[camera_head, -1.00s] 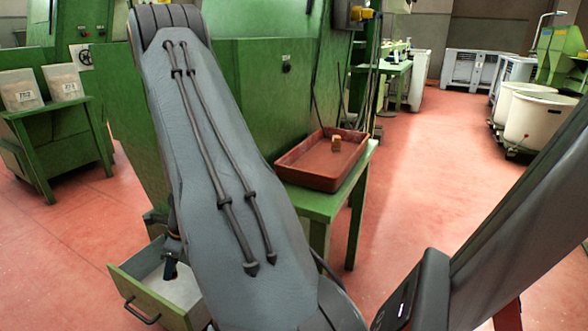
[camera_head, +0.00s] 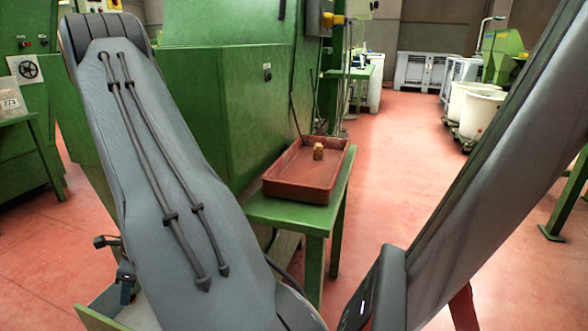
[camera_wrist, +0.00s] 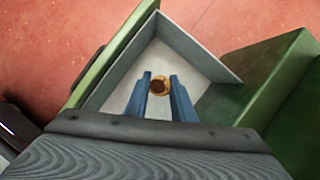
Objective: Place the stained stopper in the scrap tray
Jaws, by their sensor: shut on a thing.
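My gripper (camera_wrist: 160,82) is shut on a cork stopper (camera_wrist: 160,87), held between two blue fingers in the wrist view. The stopper's face toward the camera has a dark brown patch with a lighter tan rim. Below it is an open drawer (camera_wrist: 205,62) with a pale floor; the stopper's height above that floor is hard to tell. In the head view my gripper shows only partly at the lower left, and the held stopper is hidden. The reddish-brown tray (camera_head: 300,191) stands on a green table, well apart from my gripper, with a small tan cork piece (camera_head: 318,151) in it.
The green table (camera_head: 290,214) stands beside a large green machine (camera_head: 222,100). The drawer's front edge (camera_head: 100,318) shows at the lower left. Red floor (camera_head: 400,180) is open right of the table. White tubs (camera_head: 480,112) stand at the far right.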

